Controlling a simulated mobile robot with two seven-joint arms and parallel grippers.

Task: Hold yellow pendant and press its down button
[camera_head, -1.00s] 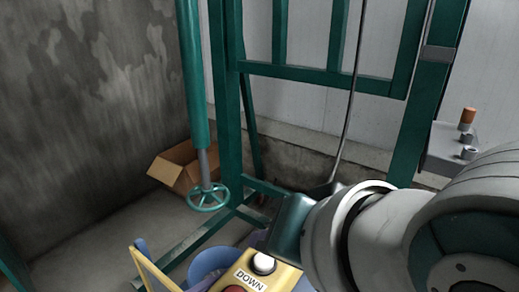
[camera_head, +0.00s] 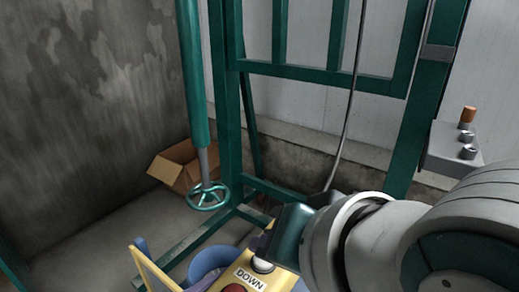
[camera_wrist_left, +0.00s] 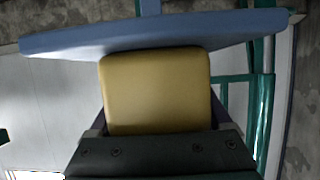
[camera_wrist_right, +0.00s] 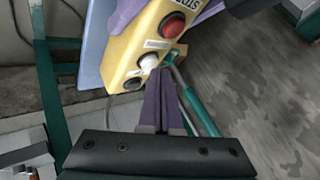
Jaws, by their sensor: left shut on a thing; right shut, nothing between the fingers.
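The yellow pendant (camera_head: 245,272) shows at the bottom of the head view, with a DOWN label and a white button (camera_head: 263,266) beside it. In the right wrist view the pendant (camera_wrist_right: 125,50) is tilted, with a red button (camera_wrist_right: 173,27), the white button (camera_wrist_right: 149,62) and a black button (camera_wrist_right: 133,84). My left gripper (camera_wrist_left: 157,110) is shut on the pendant's yellow body (camera_wrist_left: 157,85). My right gripper (camera_wrist_right: 161,78) is shut and empty, its tips close to the white button; I cannot tell whether they touch.
A blue plate (camera_wrist_left: 155,32) spans the left wrist view beyond the yellow body. A green frame (camera_head: 228,110), a handwheel (camera_head: 208,196) and a cardboard box (camera_head: 178,166) stand farther back. A grey box with knobs (camera_head: 450,150) is at the right.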

